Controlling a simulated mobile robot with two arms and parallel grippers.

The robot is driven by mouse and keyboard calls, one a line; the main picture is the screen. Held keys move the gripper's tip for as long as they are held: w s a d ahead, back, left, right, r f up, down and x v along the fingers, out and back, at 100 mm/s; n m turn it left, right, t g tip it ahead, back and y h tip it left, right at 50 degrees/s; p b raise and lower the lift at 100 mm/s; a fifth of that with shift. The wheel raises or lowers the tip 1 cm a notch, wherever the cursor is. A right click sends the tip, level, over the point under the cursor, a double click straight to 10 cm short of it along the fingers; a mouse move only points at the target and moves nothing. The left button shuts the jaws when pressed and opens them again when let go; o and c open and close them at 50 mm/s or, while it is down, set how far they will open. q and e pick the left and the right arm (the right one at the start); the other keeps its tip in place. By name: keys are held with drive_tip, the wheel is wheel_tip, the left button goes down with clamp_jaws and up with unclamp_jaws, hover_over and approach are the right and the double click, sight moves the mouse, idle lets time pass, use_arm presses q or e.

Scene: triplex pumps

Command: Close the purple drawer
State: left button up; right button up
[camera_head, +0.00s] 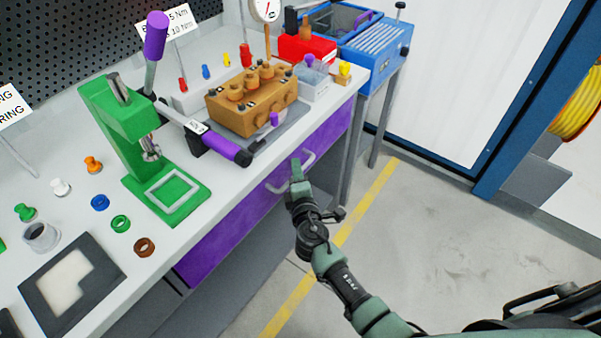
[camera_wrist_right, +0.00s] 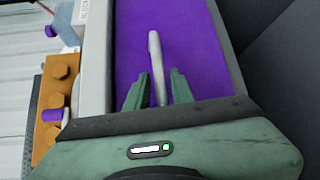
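The purple drawer (camera_head: 220,232) is set under the front edge of the workbench, and its purple front fills the middle of the right wrist view (camera_wrist_right: 195,40). It looks close to flush with the bench; I cannot tell whether a small gap stays open. Its pale bar handle (camera_head: 307,163) is on the front and also shows in the wrist view (camera_wrist_right: 154,50). My right gripper (camera_head: 296,164) is at the handle. In the wrist view its green fingers (camera_wrist_right: 158,82) stand apart on either side of the bar, with gaps visible. My left gripper is not in view.
On the workbench (camera_head: 185,215) stand a green press (camera_head: 125,125), a brown pump block (camera_head: 250,100), a purple-handled tool (camera_head: 227,149) and several small coloured parts. A blue case (camera_head: 378,48) stands behind right. The floor (camera_head: 430,220) right of the bench is clear.

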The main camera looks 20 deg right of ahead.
drive_tip(key=shift+o, duration=0.2)
drive_tip(key=s+a+r, duration=0.1)
drive_tip(key=s, duration=0.6)
drive_tip(key=shift+s, duration=0.3)
drive_tip(key=shift+f, duration=0.1)
drive_tip(key=s+d+f+m+g, duration=0.1)
drive_tip(key=s+f+m+g, duration=0.15)
drive_tip(key=s+f, duration=0.55)
drive_tip(key=s+d+f+m+g+y+p, duration=0.1)
drive_tip(key=s+f+m+g, duration=0.15)
drive_tip(key=f, duration=0.95)
drive_tip(key=s+d+f+m+g, duration=0.1)
drive_tip(key=s+f+g, duration=0.2)
drive_tip(key=s+f, duration=0.45)
drive_tip(key=s+d+f+m+g, duration=0.2)
drive_tip(key=s+f, duration=0.3)
drive_tip(key=s, duration=0.4)
drive_tip(key=s+d+f+m+g+p, duration=0.1)
drive_tip(key=s+f+m, duration=0.3)
drive_tip(key=s, duration=0.6)
drive_tip(key=s+d+f+m+g+y, duration=0.1)
drive_tip(key=s+d+f+m+g, duration=0.2)
drive_tip(key=s+f, duration=0.3)
drive_tip(key=s+g, duration=0.1)
drive_tip(key=s, duration=0.2)
drive_tip(key=shift+s+d+m, duration=0.15)
drive_tip(key=shift+s+m, duration=0.05)
drive_tip(key=shift+m, duration=0.1)
